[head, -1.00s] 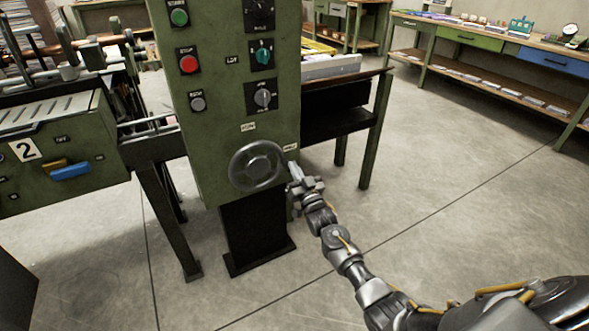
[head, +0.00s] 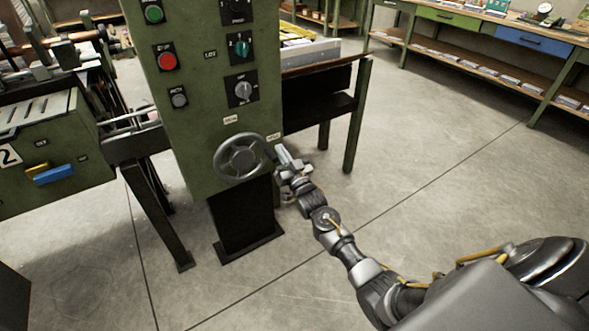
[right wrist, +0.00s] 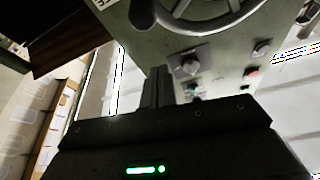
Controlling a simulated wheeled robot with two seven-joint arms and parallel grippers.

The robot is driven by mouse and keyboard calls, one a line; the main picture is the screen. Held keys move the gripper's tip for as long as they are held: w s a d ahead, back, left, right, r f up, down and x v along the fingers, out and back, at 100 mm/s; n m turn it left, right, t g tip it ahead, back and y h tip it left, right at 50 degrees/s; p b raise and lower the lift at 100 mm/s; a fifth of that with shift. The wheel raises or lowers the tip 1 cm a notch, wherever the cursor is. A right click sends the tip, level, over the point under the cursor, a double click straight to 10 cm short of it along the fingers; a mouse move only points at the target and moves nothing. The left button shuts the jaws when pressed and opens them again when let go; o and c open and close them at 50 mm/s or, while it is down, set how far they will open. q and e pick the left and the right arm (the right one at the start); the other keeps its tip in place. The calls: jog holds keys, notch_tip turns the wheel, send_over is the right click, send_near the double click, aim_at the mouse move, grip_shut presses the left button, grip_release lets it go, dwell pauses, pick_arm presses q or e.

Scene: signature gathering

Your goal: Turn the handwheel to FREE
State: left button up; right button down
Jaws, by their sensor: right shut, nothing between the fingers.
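The dark grey handwheel (head: 241,158) is mounted low on the front of the green control cabinet (head: 205,130). Two small labels sit above it, one (head: 230,119) at upper left and one (head: 273,137) at upper right, too blurred to read. My right gripper (head: 282,152) is shut and empty, just right of the wheel's rim; I cannot tell whether it touches. In the right wrist view the handwheel (right wrist: 195,22) shows at the top, and the shut fingers (right wrist: 157,88) point toward the cabinet below it. My left gripper is not in view.
Above the wheel are a green button (head: 153,14), a red button (head: 168,61), a grey button (head: 179,97) and several knobs. A bench (head: 360,110) stands right of the cabinet, a machine (head: 60,140) at left. Open floor (head: 430,170) lies to the right.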

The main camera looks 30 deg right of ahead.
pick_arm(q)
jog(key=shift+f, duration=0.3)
pick_arm(e)
jog(key=v, duration=0.8)
jog(key=shift+s+f, duration=0.2)
jog(key=shift+f, duration=0.05)
